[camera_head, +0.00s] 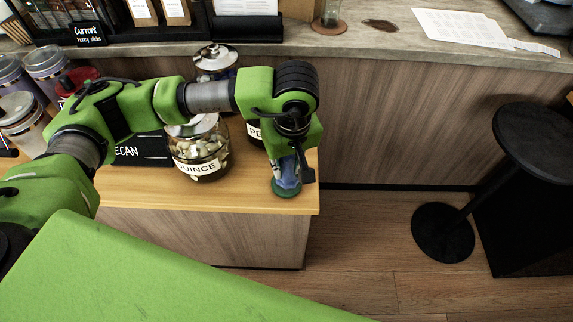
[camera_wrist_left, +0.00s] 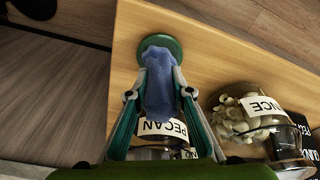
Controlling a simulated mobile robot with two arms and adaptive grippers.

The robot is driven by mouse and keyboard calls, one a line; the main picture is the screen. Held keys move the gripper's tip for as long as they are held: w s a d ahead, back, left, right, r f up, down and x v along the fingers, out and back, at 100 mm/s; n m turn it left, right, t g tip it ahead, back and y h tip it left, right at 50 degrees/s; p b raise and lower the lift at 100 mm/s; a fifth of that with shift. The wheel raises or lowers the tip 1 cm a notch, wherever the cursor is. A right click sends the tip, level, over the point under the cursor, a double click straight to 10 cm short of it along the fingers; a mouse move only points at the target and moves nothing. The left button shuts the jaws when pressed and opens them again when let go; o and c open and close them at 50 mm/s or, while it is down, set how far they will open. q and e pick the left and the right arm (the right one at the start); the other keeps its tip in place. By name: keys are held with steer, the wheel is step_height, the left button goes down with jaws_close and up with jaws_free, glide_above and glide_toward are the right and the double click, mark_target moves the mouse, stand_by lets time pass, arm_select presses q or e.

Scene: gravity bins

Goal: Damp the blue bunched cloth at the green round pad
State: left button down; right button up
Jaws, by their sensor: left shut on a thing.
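The blue bunched cloth (camera_wrist_left: 158,85) is held between the two fingers of my left gripper (camera_wrist_left: 157,88). In the head view the cloth (camera_head: 289,176) hangs below the left gripper (camera_head: 287,165), over the green round pad (camera_head: 287,189). The pad lies on the wooden counter near its right end. In the left wrist view the cloth's far end overlaps the pad (camera_wrist_left: 160,42); I cannot tell whether it presses on it. My right gripper is in neither view.
A quince jar (camera_head: 200,160) stands left of the pad on the counter (camera_head: 240,198). A jar labelled pecan (camera_wrist_left: 163,128) is close to the gripper. The counter's right edge is near the pad. A black stool (camera_head: 540,140) stands at the right on the floor.

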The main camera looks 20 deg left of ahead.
arm_select(q)
steer(key=shift+s+f, duration=0.1)
steer(key=shift+f, duration=0.05)
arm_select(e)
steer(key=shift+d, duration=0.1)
arm_select(q)
steer(key=shift+r+p, duration=0.85)
steer(key=shift+r, duration=2.25)
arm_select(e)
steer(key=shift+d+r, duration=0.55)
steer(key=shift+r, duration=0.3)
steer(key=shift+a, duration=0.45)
